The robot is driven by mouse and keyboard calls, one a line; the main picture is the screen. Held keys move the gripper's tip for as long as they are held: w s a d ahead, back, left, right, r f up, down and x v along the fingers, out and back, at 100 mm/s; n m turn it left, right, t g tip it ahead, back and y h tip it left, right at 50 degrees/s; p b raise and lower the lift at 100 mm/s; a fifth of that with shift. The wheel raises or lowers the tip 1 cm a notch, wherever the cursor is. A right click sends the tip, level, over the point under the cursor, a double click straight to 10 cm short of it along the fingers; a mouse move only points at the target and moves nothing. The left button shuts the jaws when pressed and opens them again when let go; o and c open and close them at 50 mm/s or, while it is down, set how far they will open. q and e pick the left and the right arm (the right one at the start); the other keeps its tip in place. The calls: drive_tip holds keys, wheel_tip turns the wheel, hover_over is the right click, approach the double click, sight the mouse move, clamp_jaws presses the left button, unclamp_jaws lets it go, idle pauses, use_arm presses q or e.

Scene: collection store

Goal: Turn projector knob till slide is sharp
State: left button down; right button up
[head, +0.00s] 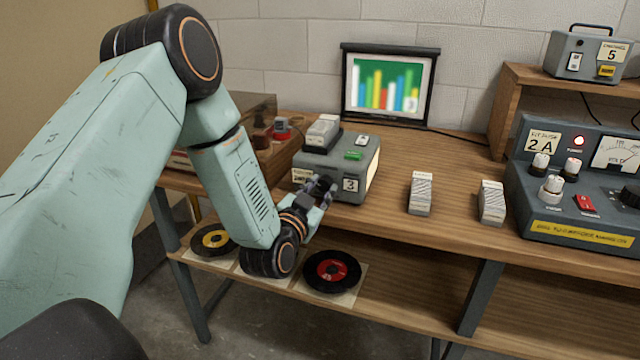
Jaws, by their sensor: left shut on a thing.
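The grey projector (358,160) stands near the table's front edge, with a green button and a label reading 3. My left gripper (323,190) is at its front face, shut on the projector knob, which the fingers mostly hide. The screen (437,65) behind the projector shows the slide (385,87), a picture of coloured bars on green and blue. The bars' edges look soft and blurred. My right gripper is not in view.
Two slide stacks (420,193) (492,202) stand on the wooden table (450,160). A control unit (570,205) labelled 2A is at the right, a grey box (575,58) on the shelf above.

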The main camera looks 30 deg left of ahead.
use_arm(q)
drive_tip(key=shift+r+m+p, duration=0.1)
drive_tip(key=shift+m+p, duration=0.95)
drive_tip(key=shift+m, duration=0.15)
drive_tip(key=c, duration=1)
unclamp_jaws()
drive_tip(key=s+d, duration=0.2)
drive_tip(key=s, duration=0.9)
drive_tip(key=shift+s, duration=0.4)
drive_tip(key=shift+d, duration=0.1)
